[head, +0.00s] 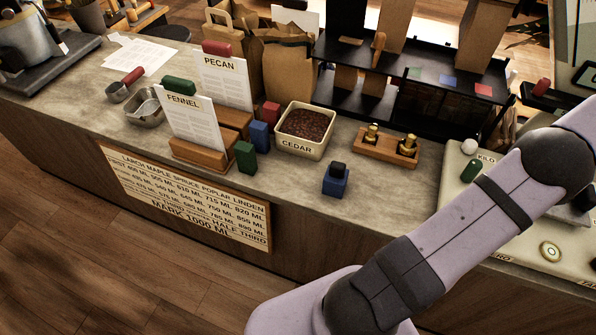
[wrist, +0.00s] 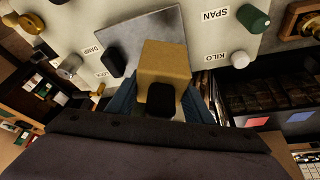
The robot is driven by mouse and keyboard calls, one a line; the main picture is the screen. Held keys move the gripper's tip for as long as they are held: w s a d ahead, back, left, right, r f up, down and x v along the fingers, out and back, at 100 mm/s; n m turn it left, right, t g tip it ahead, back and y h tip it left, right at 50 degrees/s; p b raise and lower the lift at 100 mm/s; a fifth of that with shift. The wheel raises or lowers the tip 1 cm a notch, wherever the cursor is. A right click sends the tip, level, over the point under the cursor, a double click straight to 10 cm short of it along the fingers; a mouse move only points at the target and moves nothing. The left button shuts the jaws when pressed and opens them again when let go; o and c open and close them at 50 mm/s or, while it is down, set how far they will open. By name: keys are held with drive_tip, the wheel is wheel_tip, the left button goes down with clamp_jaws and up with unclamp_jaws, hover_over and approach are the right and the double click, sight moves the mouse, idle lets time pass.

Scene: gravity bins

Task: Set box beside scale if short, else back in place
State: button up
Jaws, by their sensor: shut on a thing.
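In the wrist view my gripper (wrist: 160,92) is shut on a tan box (wrist: 163,58) with a black piece at its near end. Blue fingers show on either side. The box lies in front of the scale's grey metal plate (wrist: 127,32); I cannot tell whether it touches it. The scale's pale body (wrist: 205,42) carries SPAN, KILO and DAMP labels. In the head view the scale (head: 512,248) stands at the right end of the counter, partly hidden by my arm. My gripper and the held box do not show there.
On the counter (head: 285,205) stand a CEDAR bin (head: 298,150) of dark pieces, a blue block with a dark top (head: 335,181), a wooden holder with brass weights (head: 385,150), and FENNEL (head: 190,125) and PECAN (head: 224,85) cards. A lettered board (head: 185,195) hangs on the front. A black rack stands behind.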

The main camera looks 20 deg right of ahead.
idle(0.3)
drive_tip(key=w+a+r+n+t+p, duration=0.15)
drive_tip(key=w+a, duration=0.25)
drive_tip(key=w, duration=0.6)
drive_tip(key=w+a+r+n+y+b, duration=0.1)
drive_tip(key=w+a+r+n, duration=0.3)
drive_tip(key=w, duration=0.6)
drive_tip(key=w+a+n+t+p, duration=0.1)
drive_tip(key=w+a, duration=0.4)
drive_tip(key=w, duration=0.6)
drive_tip(key=w+a+n+y, duration=0.1)
drive_tip(key=w+a+n, duration=0.1)
drive_tip(key=w+a, duration=0.55)
drive_tip(key=w+a+f+n+y+p, duration=0.1)
drive_tip(key=w+a+f+n, duration=0.1)
drive_tip(key=a, duration=0.8)
drive_tip(key=w+a+f+n, duration=0.1)
drive_tip(key=w+a+f, duration=0.1)
drive_tip(key=a, duration=0.7)
drive_tip(key=w+a+f+n+y+p, duration=0.1)
drive_tip(key=w+a+f+n, duration=0.1)
drive_tip(key=a, duration=0.8)
drive_tip(key=s+a+f, duration=0.3)
drive_tip(key=a+f, duration=0.2)
drive_tip(key=a, duration=0.2)
wheel_tip(320, 180, down, 7)
drive_tip(key=s+d, duration=0.1)
drive_tip(key=s, duration=0.1)
drive_tip(key=shift+d, duration=0.25)
